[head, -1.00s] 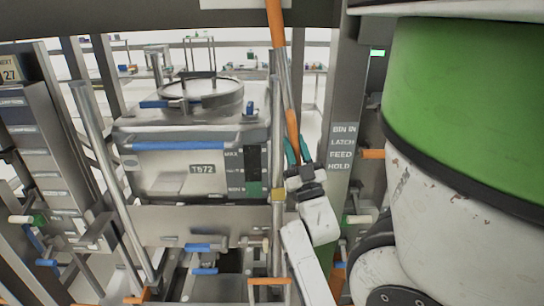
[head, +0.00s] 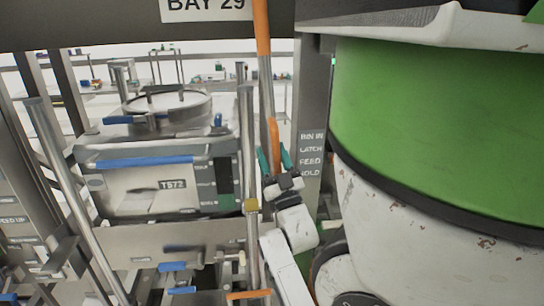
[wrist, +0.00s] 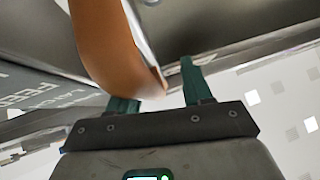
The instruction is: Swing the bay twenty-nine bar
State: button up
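The bay twenty-nine bar (head: 265,88) hangs down in the head view below the BAY 29 sign (head: 205,6). It has an orange upper part, a bare steel middle and an orange lower grip (head: 274,140). My gripper (head: 276,160) is at the lower grip, with a teal finger on each side. In the wrist view the orange grip (wrist: 108,45) reaches down between the fingertips (wrist: 158,92). It lies close to the left finger, with a visible gap to the right one, so the fingers look open. Whether the left finger touches it I cannot tell.
A steel bin (head: 140,190) marked T572 with a round lid stands left of the bar, between slanted steel rails (head: 75,200). A post (head: 312,120) with BIN IN, LATCH, FEED, HOLD lettering stands just right of the bar. A large green-and-white body (head: 430,130) fills the right side.

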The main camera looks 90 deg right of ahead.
jog(key=b+v, duration=0.4)
jog(key=v, duration=0.6)
jog(key=shift+a+f, duration=0.25)
jog(key=shift+f, duration=0.05)
dwell(0.5)
